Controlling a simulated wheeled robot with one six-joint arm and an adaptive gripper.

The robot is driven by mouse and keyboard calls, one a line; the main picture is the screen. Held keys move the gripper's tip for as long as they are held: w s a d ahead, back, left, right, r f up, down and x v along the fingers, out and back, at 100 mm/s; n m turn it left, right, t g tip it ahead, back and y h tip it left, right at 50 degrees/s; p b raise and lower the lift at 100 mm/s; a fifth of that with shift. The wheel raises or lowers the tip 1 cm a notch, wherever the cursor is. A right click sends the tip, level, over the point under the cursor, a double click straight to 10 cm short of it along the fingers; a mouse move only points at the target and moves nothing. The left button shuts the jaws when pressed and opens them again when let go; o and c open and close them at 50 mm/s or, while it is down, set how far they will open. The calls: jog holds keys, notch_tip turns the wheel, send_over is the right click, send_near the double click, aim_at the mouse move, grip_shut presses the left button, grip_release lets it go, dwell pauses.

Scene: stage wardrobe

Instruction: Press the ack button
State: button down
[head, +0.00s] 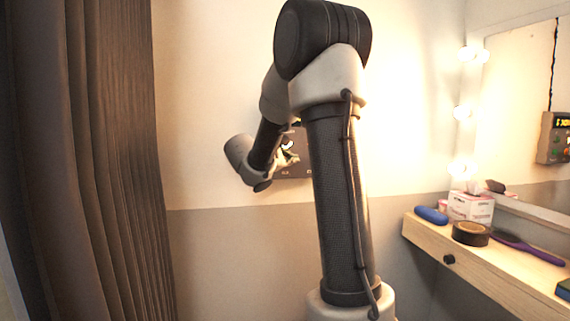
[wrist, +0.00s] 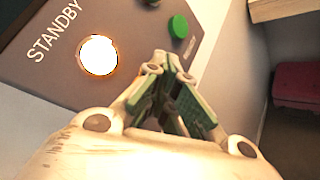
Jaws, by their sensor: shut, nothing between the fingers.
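A dark grey control panel (wrist: 52,75) on the wall fills the upper left of the wrist view. It carries a glowing white round button (wrist: 99,55) beside the word STANDBY and a green round button (wrist: 179,26). A dark part shows at the top edge. I see no ack label, so I cannot tell which button is ack. My gripper (wrist: 160,62) is shut and empty, its tips near the panel, below the green button and right of the glowing one; contact is unclear. In the head view my arm hides most of the panel (head: 300,168).
A wooden shelf (head: 475,269) at the right holds a tissue box (head: 470,207), a dark tape roll (head: 471,234), a blue object (head: 431,215) and a purple brush (head: 527,248). A mirror (head: 515,85) reflects the panel. A dark curtain (head: 110,160) hangs at the left.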

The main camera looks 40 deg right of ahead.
dwell(0.5)
jog(key=shift+s+a, duration=0.3)
jog(key=shift+s, duration=0.4)
jog(key=shift+s+a, duration=0.35)
jog(key=shift+s, duration=0.4)
jog(key=shift+s+a, duration=0.4)
jog(key=shift+s, duration=0.35)
jog(key=shift+s+a, duration=0.35)
jog(key=shift+s, duration=0.4)
